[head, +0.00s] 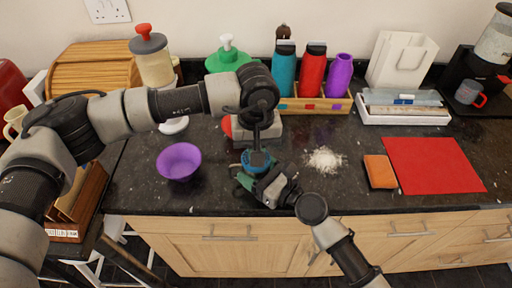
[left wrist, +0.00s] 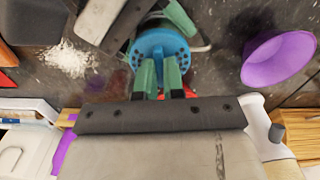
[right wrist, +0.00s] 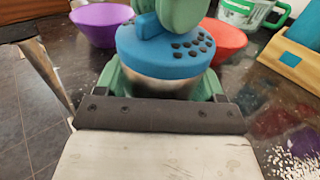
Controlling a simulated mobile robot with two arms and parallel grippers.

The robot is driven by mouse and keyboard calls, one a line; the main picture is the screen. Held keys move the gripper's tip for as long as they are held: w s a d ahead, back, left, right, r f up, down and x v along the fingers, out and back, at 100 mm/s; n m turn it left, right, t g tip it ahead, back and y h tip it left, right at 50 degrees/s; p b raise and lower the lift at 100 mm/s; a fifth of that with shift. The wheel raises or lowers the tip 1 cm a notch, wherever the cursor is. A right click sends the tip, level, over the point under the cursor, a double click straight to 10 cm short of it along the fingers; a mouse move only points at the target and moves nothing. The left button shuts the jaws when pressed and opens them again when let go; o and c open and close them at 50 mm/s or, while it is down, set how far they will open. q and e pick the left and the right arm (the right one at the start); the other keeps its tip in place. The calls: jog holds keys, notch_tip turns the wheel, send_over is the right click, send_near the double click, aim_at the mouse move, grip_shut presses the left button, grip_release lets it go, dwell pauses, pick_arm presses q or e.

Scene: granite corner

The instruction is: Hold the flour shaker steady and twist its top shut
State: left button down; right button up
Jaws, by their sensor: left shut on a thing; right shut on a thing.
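The flour shaker has a blue top with dark holes (head: 257,161) and a metal body (right wrist: 160,86). It stands upright near the counter's front edge. My left gripper (left wrist: 161,72) comes down from above, its green fingers shut on the blue top, which also shows in the left wrist view (left wrist: 160,42). My right gripper (right wrist: 160,82) reaches in from the front, its green fingers on both sides of the metal body below the top. In the head view the grippers hide most of the body.
White flour (head: 325,160) is spilled right of the shaker. A purple bowl (head: 179,163) stands to the left and a red bowl (right wrist: 230,40) behind. An orange-brown sponge (head: 380,171) and a red mat (head: 435,165) lie at right. A wooden rack with bottles (head: 320,106) stands at the back.

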pick_arm(q)
jog(key=n, duration=0.9)
pick_arm(e)
jog(key=shift+f, duration=0.1)
pick_arm(q)
jog(key=n, duration=0.4)
jog(key=shift+n, duration=2.1)
jog(key=c, duration=1.2)
grip_release()
notch_tip(320, 180, up, 12)
